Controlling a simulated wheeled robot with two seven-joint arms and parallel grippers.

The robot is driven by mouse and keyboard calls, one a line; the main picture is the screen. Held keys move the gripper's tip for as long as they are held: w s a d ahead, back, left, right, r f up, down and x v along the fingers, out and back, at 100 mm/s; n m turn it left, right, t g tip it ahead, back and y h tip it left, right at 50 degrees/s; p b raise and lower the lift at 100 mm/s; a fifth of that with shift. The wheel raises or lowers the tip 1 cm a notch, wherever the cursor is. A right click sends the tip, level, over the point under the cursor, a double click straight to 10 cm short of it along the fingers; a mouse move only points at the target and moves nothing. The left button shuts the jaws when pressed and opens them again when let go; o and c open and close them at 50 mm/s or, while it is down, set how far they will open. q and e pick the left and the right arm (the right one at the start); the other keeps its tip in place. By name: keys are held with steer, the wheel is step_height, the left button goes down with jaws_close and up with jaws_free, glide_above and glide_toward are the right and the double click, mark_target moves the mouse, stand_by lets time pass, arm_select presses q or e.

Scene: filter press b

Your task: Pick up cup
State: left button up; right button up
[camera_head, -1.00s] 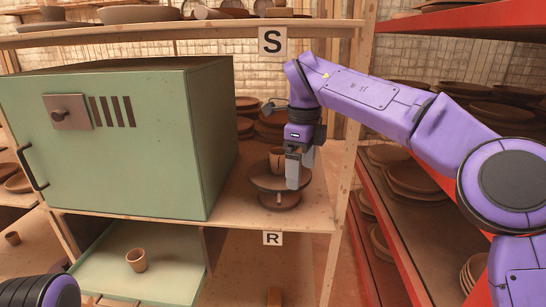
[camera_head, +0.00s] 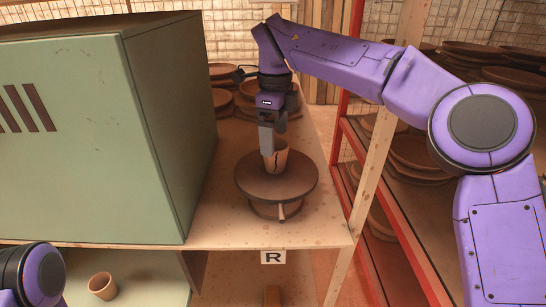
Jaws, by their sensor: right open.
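A clay-coloured cup (camera_head: 277,158) with a dark crack-like mark stands upright on a round brown turntable (camera_head: 255,186) on the wooden shelf. My right gripper (camera_head: 268,140) points down at the cup, with a grey finger in front of its left side. The gripper is open; whether a finger touches the cup cannot be told.
A large green box (camera_head: 85,140) stands left of the turntable. Stacked brown plates (camera_head: 222,97) lie behind. A wooden post (camera_head: 372,165) and red-framed racks of plates stand on the right. The shelf's front, above the R label (camera_head: 273,257), is clear.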

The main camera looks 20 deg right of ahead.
mark_target(275, 164)
steer(key=shift+s+f, duration=0.25)
steer(key=shift+f, duration=0.35)
steer(key=f, duration=0.2)
steer(key=w+f, duration=0.1)
steer(key=f, duration=0.2)
steer(key=shift+f+b, duration=0.25)
steer(key=shift+b, duration=0.15)
steer(key=shift+f, duration=0.1)
steer(key=shift+s, duration=0.1)
steer(key=c, duration=1.1)
